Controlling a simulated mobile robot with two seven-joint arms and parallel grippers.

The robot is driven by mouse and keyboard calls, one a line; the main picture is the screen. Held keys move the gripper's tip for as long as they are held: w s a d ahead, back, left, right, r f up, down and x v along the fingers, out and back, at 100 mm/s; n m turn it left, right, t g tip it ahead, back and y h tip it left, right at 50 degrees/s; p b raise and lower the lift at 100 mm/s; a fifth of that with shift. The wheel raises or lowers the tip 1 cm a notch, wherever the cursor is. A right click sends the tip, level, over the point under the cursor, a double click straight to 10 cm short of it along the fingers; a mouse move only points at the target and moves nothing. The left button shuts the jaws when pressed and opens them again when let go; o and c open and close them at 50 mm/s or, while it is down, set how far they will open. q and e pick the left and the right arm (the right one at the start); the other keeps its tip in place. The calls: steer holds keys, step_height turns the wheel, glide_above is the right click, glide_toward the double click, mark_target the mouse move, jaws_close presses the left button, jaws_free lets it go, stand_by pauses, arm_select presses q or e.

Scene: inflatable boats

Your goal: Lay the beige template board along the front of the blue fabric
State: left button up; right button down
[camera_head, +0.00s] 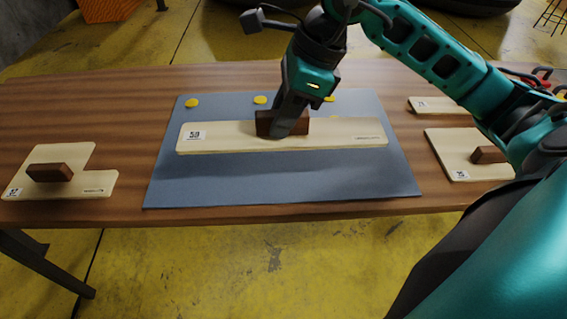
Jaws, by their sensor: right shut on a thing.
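The long beige template board (240,138) with a white number label lies over or just above the middle of the blue fabric (280,182); I cannot tell whether it touches. A strip of bare fabric shows between the board and the fabric's front edge. My right gripper (283,124) comes down from above and is shut on the board's brown handle (297,122). Its fingers hide part of the handle. My left gripper does not show.
Yellow discs (260,100) lie along the fabric's back part. An L-shaped board (92,185) with a handle lies at the table's left. Two more boards, a larger one (450,150) and a smaller one (432,105), lie at the right, partly behind my right arm. The wooden table (125,115) is otherwise clear.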

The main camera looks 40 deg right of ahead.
step_height(320, 180, down, 7)
steer(key=shift+f+b, duration=0.2)
steer(key=shift+b, duration=0.25)
steer(key=shift+f, duration=0.45)
step_height(320, 180, down, 4)
steer(key=shift+r+b, duration=0.25)
steer(key=shift+b, duration=0.1)
steer(key=shift+f, duration=0.2)
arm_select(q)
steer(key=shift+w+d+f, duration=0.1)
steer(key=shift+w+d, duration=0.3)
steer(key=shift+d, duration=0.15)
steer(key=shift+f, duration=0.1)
arm_select(e)
steer(key=shift+f+b, duration=0.2)
steer(key=shift+b, duration=0.1)
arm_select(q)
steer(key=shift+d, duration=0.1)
arm_select(e)
steer(key=c, duration=0.8)
jaws_free()
steer(key=shift+r, duration=0.1)
steer(key=shift+c, duration=0.2)
